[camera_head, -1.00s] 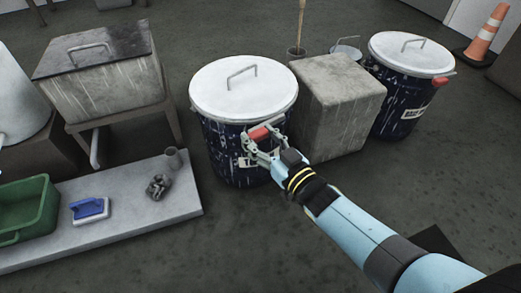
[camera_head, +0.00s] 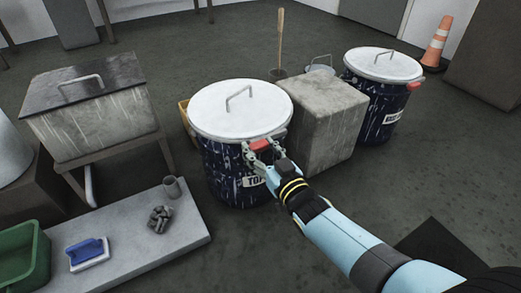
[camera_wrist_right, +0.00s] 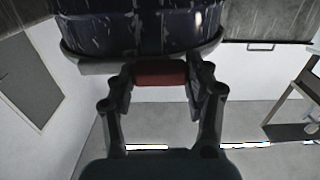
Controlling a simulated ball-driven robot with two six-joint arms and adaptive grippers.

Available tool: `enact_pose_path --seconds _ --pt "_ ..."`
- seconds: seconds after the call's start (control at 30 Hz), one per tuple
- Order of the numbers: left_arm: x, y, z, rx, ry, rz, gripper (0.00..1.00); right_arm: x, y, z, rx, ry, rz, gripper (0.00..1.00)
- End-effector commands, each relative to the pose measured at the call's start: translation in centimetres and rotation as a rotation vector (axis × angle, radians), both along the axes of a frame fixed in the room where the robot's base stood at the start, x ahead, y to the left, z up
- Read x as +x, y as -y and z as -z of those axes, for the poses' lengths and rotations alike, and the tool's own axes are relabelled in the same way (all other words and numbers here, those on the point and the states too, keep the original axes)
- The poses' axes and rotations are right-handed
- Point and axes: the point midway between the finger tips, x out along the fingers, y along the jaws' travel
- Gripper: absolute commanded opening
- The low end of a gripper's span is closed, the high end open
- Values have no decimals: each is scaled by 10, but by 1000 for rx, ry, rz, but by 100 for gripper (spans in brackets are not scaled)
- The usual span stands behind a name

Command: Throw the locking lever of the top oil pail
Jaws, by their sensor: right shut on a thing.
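The near pail (camera_head: 222,165) is dark blue with white streaks and a white lid (camera_head: 225,110) with a wire handle. Its label is partly covered but seems to begin with "TO". Its red lever grip (camera_head: 261,145) sits at the lid rim on the pail's front right. My right gripper (camera_head: 263,150) is shut on this red grip. In the right wrist view the red grip (camera_wrist_right: 160,73) lies between the two fingers, close against the pale rim band (camera_wrist_right: 95,65). My left gripper is not in view.
A concrete block (camera_head: 325,125) stands right of the pail, and a second pail (camera_head: 380,105) with a red grip stands behind it. A low slab (camera_head: 135,235) with a blue-handled brush (camera_head: 87,252) lies at left.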

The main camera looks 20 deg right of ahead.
Motion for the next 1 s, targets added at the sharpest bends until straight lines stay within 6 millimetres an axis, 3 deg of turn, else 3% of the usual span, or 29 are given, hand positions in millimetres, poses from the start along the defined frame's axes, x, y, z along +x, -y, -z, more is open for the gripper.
enact_pose_path --seconds 0.03,0.07,0.23,0.57,0.67,1.0 --pt "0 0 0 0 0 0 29 2 0 -1 2 0 1 0" --pt "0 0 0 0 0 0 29 2 0 -1 2 0 1 54" --pt "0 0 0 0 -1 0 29 1 0 -1 2 1 1 76" --pt "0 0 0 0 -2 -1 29 -3 1 0 2 1 1 76" --pt "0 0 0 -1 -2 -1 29 -16 4 1 2 -1 1 76" --pt "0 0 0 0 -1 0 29 -88 20 0 1 -2 0 76"
